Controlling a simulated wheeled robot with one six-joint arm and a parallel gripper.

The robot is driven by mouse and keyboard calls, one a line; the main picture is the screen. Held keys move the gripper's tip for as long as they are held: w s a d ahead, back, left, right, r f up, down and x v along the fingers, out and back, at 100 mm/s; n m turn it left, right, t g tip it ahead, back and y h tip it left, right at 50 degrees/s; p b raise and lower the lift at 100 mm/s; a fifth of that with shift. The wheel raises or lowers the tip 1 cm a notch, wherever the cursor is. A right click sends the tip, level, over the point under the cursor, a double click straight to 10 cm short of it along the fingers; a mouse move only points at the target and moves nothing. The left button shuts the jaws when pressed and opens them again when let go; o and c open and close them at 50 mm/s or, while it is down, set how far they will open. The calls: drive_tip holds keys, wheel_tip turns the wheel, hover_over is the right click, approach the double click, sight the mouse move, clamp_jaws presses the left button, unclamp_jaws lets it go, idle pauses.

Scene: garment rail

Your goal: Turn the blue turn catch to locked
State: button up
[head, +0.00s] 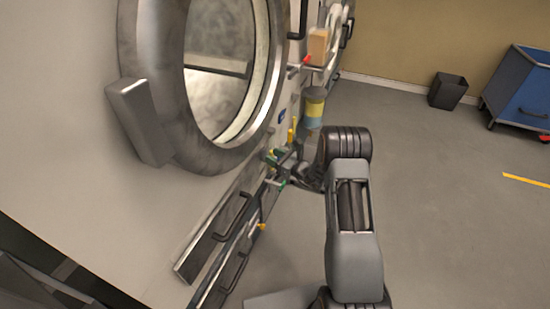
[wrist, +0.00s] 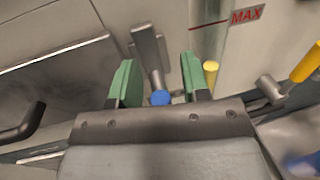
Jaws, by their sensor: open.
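The blue turn catch (wrist: 160,97) shows in the wrist view as a small blue end on a grey stem, with a flat grey block at the far end. My gripper (wrist: 158,76) is open, with one green finger on each side of the catch. A gap shows beside the stem, and I cannot tell whether either finger touches it. The lower part of the catch is hidden behind my gripper's body. In the head view my gripper (head: 276,168) is at the machine front, below the round door; the catch cannot be made out there.
A yellow knob (wrist: 210,72) is just right of the right finger. A grey knob (wrist: 270,90) and a yellow handle (wrist: 308,63) are farther right. Drawers with dark handles (head: 232,216) lie below the round door (head: 220,75).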

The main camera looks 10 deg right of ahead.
clamp_jaws()
idle(0.3)
drive_tip(key=shift+f, duration=0.1)
drive_tip(key=shift+s+a+f+n+b, duration=0.1)
drive_tip(key=shift+s+n+b, duration=0.05)
drive_tip(key=shift+n+b, duration=0.6)
drive_tip(key=shift+s+a+f+n+g+y+b, duration=0.35)
drive_tip(key=shift+n+y+b, duration=0.35)
drive_tip(key=shift+n+b, duration=2.05)
drive_tip(key=shift+s+a+f+n+g+y+b, duration=0.15)
drive_tip(key=shift+s+f+n+y+b, duration=0.4)
drive_tip(key=shift+n+b, duration=2.15)
drive_tip(key=shift+s+a+f+n+g+y+b, duration=0.25)
drive_tip(key=shift+n+y+b, duration=1)
drive_tip(key=shift+n, duration=2.55)
drive_tip(key=shift+a+h+b, duration=0.1)
drive_tip(key=shift+h+b, duration=0.25)
drive_tip(key=shift+h, duration=0.05)
